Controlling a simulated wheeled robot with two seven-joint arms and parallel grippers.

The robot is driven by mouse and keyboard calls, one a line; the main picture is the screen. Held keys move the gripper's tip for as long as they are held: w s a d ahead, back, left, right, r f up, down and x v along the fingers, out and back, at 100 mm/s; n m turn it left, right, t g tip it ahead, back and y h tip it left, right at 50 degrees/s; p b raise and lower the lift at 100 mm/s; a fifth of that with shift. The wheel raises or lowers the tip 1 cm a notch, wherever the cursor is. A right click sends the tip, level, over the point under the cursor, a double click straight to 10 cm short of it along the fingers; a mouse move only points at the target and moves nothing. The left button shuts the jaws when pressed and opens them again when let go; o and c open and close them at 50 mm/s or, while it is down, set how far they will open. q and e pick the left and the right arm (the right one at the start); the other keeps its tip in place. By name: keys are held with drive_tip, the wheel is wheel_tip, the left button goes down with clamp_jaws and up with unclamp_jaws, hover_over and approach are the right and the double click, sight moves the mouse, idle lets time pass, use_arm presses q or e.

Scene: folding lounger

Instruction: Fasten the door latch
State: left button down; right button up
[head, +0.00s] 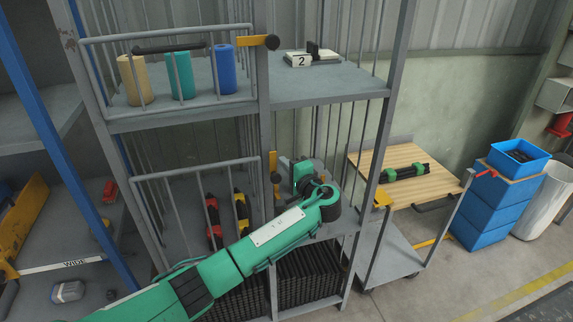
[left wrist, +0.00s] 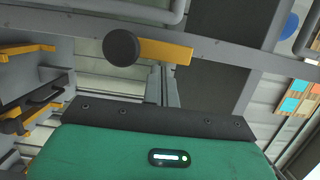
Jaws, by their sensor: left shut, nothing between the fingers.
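The lower latch (head: 274,163) is a yellow bar with a black knob, standing upright along the rack's middle post. It also shows in the left wrist view (left wrist: 167,51), lying along the grey post with its knob at the left end. The barred lower door (head: 190,172) is left of that post; whether it is fully closed I cannot tell. The upper latch (head: 252,41) lies horizontal across the upper door's edge, its knob to the right. My left gripper (left wrist: 165,88) is shut and empty, beside the lower latch and apart from its knob. My right gripper is out of view.
Tan, teal and blue rolls stand behind the upper door (head: 180,101). Red and yellow tools stand behind the lower door. A trolley with a wooden top (head: 425,190) and blue crates (head: 490,215) are at the right. A blue post (head: 52,140) rises at the left.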

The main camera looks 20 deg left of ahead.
use_arm(q)
drive_tip(key=shift+a+n+b, duration=0.1)
drive_tip(key=shift+n+b, duration=0.3)
drive_tip(key=shift+b, duration=0.05)
